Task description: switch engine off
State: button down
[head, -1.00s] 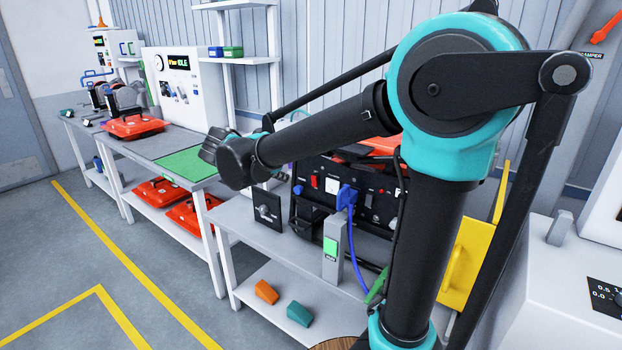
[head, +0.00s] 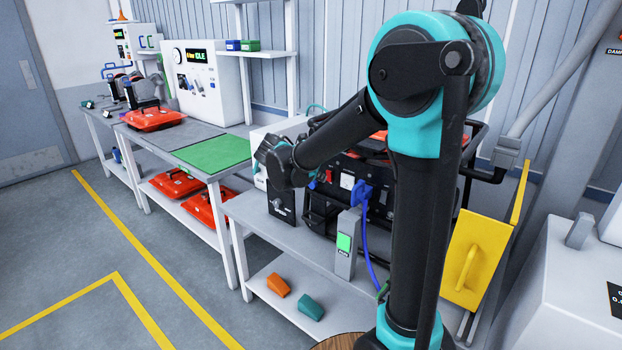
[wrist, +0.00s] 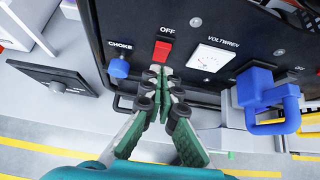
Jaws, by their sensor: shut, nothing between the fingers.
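The engine's black panel (wrist: 125,25) fills the top of the wrist view. On it, a red switch (wrist: 163,50) sits below the word OFF. My gripper (wrist: 161,72) is shut and empty, its dark green fingers pointing up at the red switch. The fingertips are at the switch's lower edge in the picture; I cannot tell whether they touch it. In the head view the red switch (head: 328,176) shows on the generator (head: 375,205) beside my wrist. My gripper's fingers cannot be made out in the head view.
A blue choke knob (wrist: 119,66) is left of the switch, a voltmeter (wrist: 211,55) right of it. A blue plug (wrist: 262,90) sticks out farther right. A grey box with a green screen (head: 347,245) stands in front of the generator. A black box with a knob (head: 281,200) stands left.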

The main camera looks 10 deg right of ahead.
aim_at(329, 171)
jog(key=shift+w+d+r, duration=0.1)
jog(key=shift+w+d, duration=0.5)
jog(key=shift+w, duration=0.05)
jog(key=shift+w+d+r, duration=0.2)
jog(key=shift+w+d, duration=0.05)
jog(key=shift+d, duration=0.05)
jog(key=shift+r, duration=0.75)
jog(key=shift+a, duration=0.1)
